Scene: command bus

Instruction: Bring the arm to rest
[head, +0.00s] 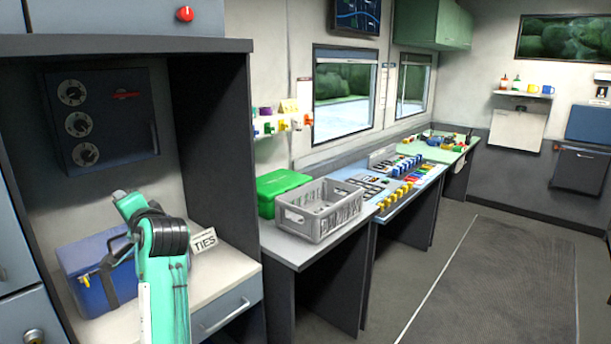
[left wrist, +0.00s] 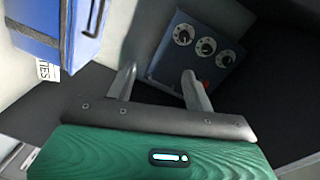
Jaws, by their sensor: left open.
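My left arm (head: 165,270), teal with black bands, reaches into the alcove at the left of the head view. Its gripper fingers cannot be made out there. In the left wrist view my left gripper (left wrist: 158,75) is open, its two grey fingers apart with nothing held between them. The dark panel with three dials (left wrist: 205,45) lies beyond the fingertips. That dial panel also shows on the alcove's back wall in the head view (head: 100,118). My right gripper is in neither view.
A grey crate (head: 318,212) and green box (head: 280,187) sit on the adjoining desk. The floor at right is clear.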

